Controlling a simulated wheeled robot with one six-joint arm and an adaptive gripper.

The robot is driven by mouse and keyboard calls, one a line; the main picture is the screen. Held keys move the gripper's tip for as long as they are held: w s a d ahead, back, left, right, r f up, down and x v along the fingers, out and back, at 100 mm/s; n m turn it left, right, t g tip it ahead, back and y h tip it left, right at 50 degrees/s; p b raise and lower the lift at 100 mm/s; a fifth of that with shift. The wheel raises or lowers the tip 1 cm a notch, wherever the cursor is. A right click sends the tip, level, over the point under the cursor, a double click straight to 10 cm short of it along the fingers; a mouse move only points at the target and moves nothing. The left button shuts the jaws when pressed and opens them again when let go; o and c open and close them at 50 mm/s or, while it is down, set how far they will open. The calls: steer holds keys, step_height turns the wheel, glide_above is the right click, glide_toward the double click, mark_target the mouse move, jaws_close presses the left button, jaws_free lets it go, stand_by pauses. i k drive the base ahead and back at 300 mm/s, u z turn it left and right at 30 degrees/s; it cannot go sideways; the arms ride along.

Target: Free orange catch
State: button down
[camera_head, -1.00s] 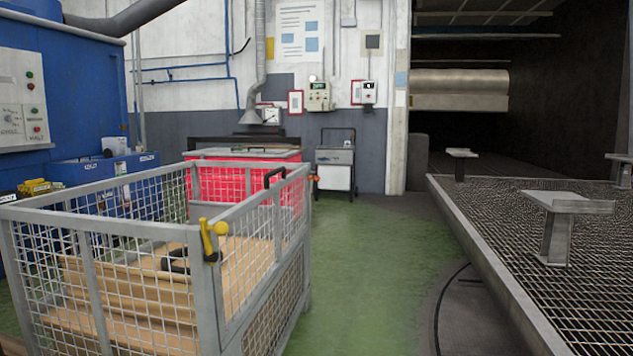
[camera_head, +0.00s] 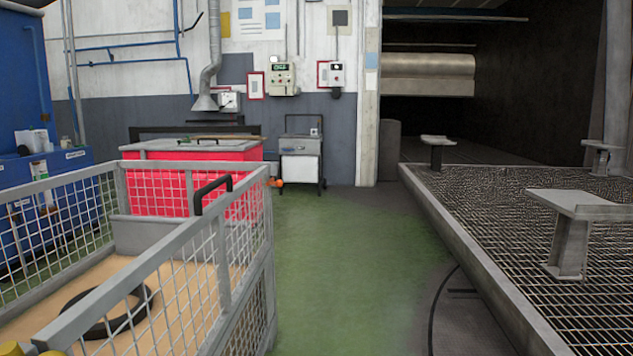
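A small orange thing (camera_head: 279,183) shows low down at the left side of a grey and white cart (camera_head: 301,160), near the back wall. It is too small to tell whether it is a catch or how it is fastened. A yellow piece (camera_head: 48,351) at the bottom left edge, on the near corner of a grey mesh cage (camera_head: 222,250), is mostly cut off. My gripper is not in view.
The cage stands close at left, with a black ring (camera_head: 108,310) inside. A red bin (camera_head: 190,150) stands behind it. Clear green floor (camera_head: 325,245) runs toward the cart. A raised grating (camera_head: 480,230) with grey posts lies at right.

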mark_target(277, 181)
steer(key=z, duration=0.1)
steer(key=i, duration=2.25)
steer(key=u, duration=0.15)
